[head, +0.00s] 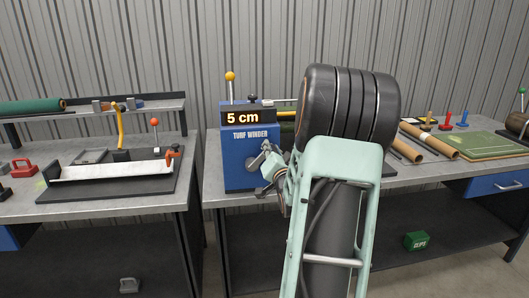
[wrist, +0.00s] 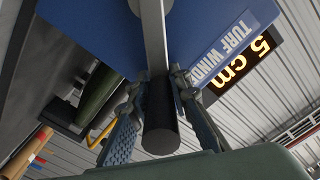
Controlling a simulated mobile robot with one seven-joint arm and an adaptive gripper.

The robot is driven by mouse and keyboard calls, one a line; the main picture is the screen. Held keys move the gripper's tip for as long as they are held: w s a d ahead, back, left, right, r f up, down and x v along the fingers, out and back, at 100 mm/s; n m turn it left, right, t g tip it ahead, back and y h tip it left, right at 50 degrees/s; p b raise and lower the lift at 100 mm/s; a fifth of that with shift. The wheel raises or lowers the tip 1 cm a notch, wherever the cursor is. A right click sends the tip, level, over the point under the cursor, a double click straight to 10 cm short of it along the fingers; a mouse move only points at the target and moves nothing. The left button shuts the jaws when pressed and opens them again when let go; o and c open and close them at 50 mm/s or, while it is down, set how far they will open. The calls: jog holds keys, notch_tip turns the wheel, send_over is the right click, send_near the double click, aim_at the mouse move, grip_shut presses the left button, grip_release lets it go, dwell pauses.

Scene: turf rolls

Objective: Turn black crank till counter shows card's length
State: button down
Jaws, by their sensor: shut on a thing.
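The blue turf winder (head: 240,155) stands on the middle bench. Its counter (head: 243,117) reads "5 cm", and the counter (wrist: 243,68) also shows sideways in the wrist view. My gripper (head: 270,172) is at the winder's lower front. In the wrist view my gripper (wrist: 160,88) has its fingers on both sides of the black crank handle (wrist: 161,128), shut on it. The grey crank arm (wrist: 154,38) runs up from the handle across the blue housing. In the head view my arm hides part of the bench right of the winder. I cannot make out a card with a length.
A yellow-knobbed lever (head: 230,77) rises behind the winder. The left bench holds a dark cutting board (head: 70,190) with a white strip. Brown rolls (head: 428,139) and a green turf mat (head: 480,146) lie to the right. A green clips box (head: 416,240) sits on the lower shelf.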

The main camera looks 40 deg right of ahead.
aim_at(250, 184)
notch_tip(250, 184, down, 8)
jog(key=s+d+m+b, duration=0.2)
jog(key=m+b, duration=0.1)
jog(key=m, duration=0.7)
jog(key=w+a+f+m, duration=0.1)
jog(key=f+m, duration=0.1)
jog(key=m, duration=0.1)
jog(key=w+a+f+m, duration=0.1)
jog(key=f+m, duration=0.1)
jog(key=m, duration=0.2)
jog(key=a+f+m+b, duration=0.1)
jog(key=f+m, duration=0.1)
jog(key=m, duration=0.2)
jog(key=shift+w+a+f, duration=0.25)
jog(key=shift+w+a, duration=0.15)
jog(key=a+m, duration=0.1)
jog(key=w+a+m, duration=0.1)
jog(key=m, duration=0.1)
jog(key=w+m, duration=0.1)
jog(key=shift+a+f, duration=0.35)
jog(key=shift+a, duration=0.05)
jog(key=shift+w+a+r, duration=0.1)
jog(key=shift+w+a, duration=0.25)
jog(key=shift+a, duration=0.25)
jog(key=c, duration=1.8)
grip_release()
jog(key=shift+w+r, duration=0.1)
jog(key=shift+o, duration=0.2)
jog(key=shift+d, duration=0.15)
